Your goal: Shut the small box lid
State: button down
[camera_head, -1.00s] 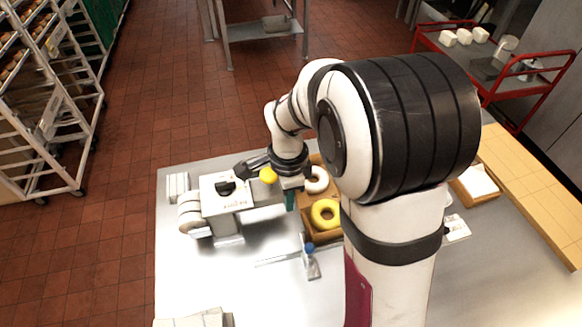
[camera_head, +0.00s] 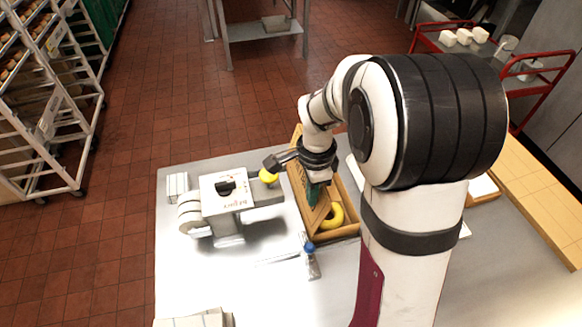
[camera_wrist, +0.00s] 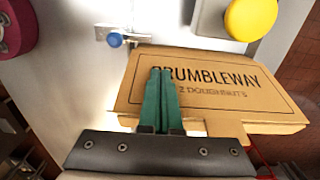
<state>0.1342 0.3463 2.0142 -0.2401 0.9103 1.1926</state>
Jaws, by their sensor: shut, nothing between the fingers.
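The cardboard doughnut box (camera_head: 348,232) sits on the metal table, partly hidden behind my arm. Its brown lid (camera_head: 318,219) is raised at a slant over the left part of the box, not flat. A yellow ring doughnut (camera_head: 336,215) shows inside through the gap. In the wrist view the printed face of the lid (camera_wrist: 215,90) fills the middle, reading "Crumbleway" and "doughnuts". My gripper (camera_wrist: 160,72) has its green fingers together and empty, in front of the lid's printed face; whether they touch it is unclear. In the head view my gripper (camera_head: 318,188) is at the lid.
A white machine with a yellow knob (camera_head: 268,175) stands left of the box. The table's front middle is clear.

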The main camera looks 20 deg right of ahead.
aim_at(328, 191)
jog(key=shift+d, duration=1.75)
jog(key=shift+r, duration=3.05)
jog(key=s+a+r+n+y, duration=0.1)
jog(key=s+a+n, duration=0.5)
jog(key=s, duration=0.5)
jog(key=s+a+r+n, duration=0.1)
jog(key=s+a+n, duration=0.4)
jog(key=s, duration=0.5)
jog(key=shift+s+a+r+n+y, duration=0.35)
jog(key=shift+r+n+y, duration=0.05)
jog(key=shift+n, duration=0.3)
